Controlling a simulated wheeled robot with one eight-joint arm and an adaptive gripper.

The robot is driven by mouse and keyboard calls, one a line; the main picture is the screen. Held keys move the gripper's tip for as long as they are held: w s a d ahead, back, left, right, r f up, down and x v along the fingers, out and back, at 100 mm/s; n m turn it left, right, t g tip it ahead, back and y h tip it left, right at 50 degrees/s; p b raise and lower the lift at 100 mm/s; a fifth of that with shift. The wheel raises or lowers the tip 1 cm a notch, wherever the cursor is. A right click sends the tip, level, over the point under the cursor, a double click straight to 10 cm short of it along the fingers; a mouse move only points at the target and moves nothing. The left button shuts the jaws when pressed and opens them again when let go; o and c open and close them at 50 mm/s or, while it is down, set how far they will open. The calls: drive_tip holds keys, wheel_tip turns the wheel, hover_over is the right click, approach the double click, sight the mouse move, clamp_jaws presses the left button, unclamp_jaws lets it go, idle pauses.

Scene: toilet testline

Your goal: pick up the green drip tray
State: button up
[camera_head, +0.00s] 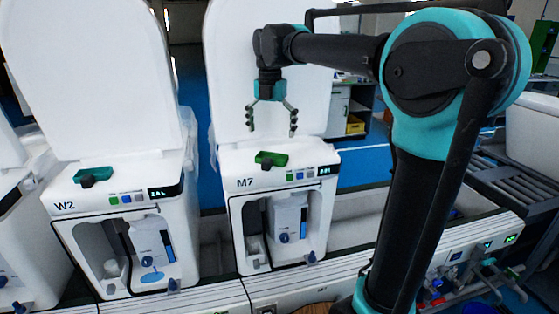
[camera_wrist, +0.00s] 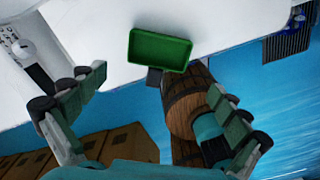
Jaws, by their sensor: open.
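The green drip tray (camera_head: 271,158) sits on top of the white machine labelled M7 (camera_head: 255,207), near its front edge. In the wrist view the tray (camera_wrist: 160,50) is a shallow green rectangle with a raised rim, above the middle of the picture, with a dark block just below it. My gripper (camera_head: 272,128) hangs above the tray with its fingers pointing down. Its two fingers are spread and empty, apart from the tray. In the wrist view my gripper (camera_wrist: 158,88) shows one finger on each side.
A second machine, W2 (camera_head: 85,225), stands at the left with a teal tray (camera_head: 93,174) on top. Raised white lids (camera_head: 265,70) stand behind the machines. A brown barrel (camera_wrist: 185,105) and brown boxes (camera_wrist: 125,145) show below in the wrist view.

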sight(271, 153)
drive_tip(key=shift+a+f, duration=0.15)
drive_tip(key=shift+f, duration=3.7)
drive_tip(key=c, duration=1.2)
drive_tip(key=shift+r, duration=0.2)
